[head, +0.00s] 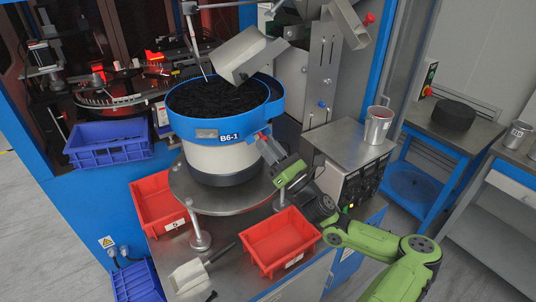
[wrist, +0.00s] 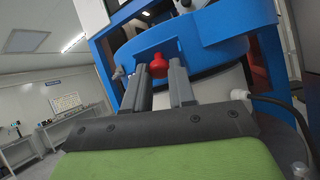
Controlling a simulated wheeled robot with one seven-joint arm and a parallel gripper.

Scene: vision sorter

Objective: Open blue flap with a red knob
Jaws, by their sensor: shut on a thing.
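The red knob (wrist: 158,66) sits between my gripper's two grey fingers in the wrist view. It is on a small blue flap (wrist: 143,60) in the wall of the blue bowl (wrist: 215,40), and the flap looks in line with that wall. My gripper (wrist: 163,68) is shut on the knob. In the head view my gripper (head: 262,138) reaches up from the lower right to the bowl's right side, beside the B6-1 label (head: 229,138). There the gripper hides most of the flap. The bowl (head: 190,128) is full of small black parts.
A metal chute (head: 248,57) hangs over the bowl. Red bins (head: 280,240) stand on the metal table below. A steel control box (head: 345,145) with a metal can (head: 377,127) stands right of the bowl. A blue crate (head: 108,143) is at the left.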

